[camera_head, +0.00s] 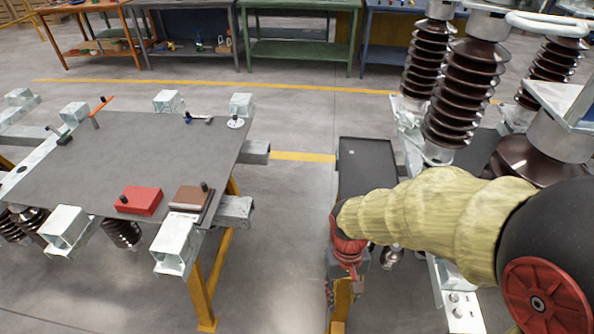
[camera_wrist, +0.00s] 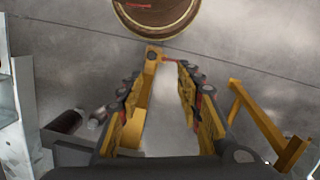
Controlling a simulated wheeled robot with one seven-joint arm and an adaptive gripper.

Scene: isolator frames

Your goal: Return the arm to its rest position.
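My arm reaches in from the right in the head view, covered by a ribbed yellow sleeve (camera_head: 440,215) with a black and red joint at its base. My gripper (camera_head: 346,262) hangs down at the sleeve's left end, beside the isolator frame. In the wrist view, my gripper (camera_wrist: 162,82) shows two yellow-and-dark fingers set apart. Nothing shows held between them, only grey floor and part of a yellow beam.
Tall brown ribbed insulators (camera_head: 468,85) stand close by on the right. A grey table (camera_head: 110,150) on the left holds a red box (camera_head: 139,201), a brown box (camera_head: 189,198) and tools. Floor (camera_head: 285,215) is clear between. A round brown part (camera_wrist: 156,14) lies beyond the fingers.

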